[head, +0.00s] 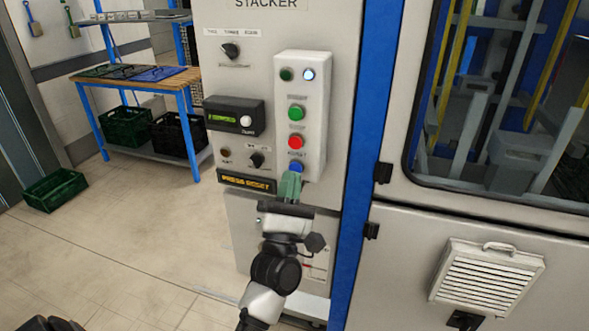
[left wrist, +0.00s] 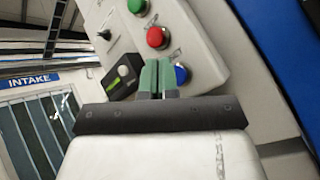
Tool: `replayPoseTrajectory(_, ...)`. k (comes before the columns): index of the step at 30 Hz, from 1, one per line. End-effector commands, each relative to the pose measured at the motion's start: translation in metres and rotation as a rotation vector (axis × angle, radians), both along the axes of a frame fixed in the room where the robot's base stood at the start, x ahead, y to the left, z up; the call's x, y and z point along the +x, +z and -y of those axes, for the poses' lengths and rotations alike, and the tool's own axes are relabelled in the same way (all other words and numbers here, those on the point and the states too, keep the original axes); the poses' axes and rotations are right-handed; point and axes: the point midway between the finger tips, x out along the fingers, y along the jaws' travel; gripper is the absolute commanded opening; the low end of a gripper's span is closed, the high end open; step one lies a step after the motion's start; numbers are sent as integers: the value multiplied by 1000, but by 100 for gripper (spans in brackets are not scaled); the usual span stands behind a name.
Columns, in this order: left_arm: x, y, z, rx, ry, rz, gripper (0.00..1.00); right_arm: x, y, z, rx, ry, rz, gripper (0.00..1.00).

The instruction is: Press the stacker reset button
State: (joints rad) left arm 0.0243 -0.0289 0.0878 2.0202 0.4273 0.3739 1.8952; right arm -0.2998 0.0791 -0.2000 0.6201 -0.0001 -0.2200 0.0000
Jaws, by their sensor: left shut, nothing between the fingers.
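The blue reset button (head: 295,168) is the lowest on the white button box (head: 315,110) of the grey stacker panel, below a red button (head: 295,142) and a green button (head: 296,112). My left gripper (head: 291,178) is shut and empty, its green fingertips just below and in front of the blue button. In the left wrist view the fingertips (left wrist: 157,66) are just left of the blue button (left wrist: 181,75). I cannot tell whether they touch it. My right gripper is not in view.
An amber "PRESS RESET" display (head: 247,182) and a small green-lit display unit (head: 234,116) sit left of the buttons. A blue post (head: 370,110) and a windowed machine door stand to the right.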

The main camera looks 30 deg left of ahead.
Motion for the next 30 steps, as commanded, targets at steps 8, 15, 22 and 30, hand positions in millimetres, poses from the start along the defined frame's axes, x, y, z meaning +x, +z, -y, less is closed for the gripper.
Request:
replayPoseTrajectory(8, 0, 0, 0, 0, 0, 0, 0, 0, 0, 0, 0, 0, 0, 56)
replayPoseTrajectory(15, 7, 0, -2, 0, 0, 1, 0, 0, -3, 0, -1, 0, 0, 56)
replayPoseTrajectory(22, 8, 0, -2, 0, 0, 0, 0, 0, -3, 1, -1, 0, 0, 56)
replayPoseTrajectory(30, 9, 0, -2, 0, 0, 0, 0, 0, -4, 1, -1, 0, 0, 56)
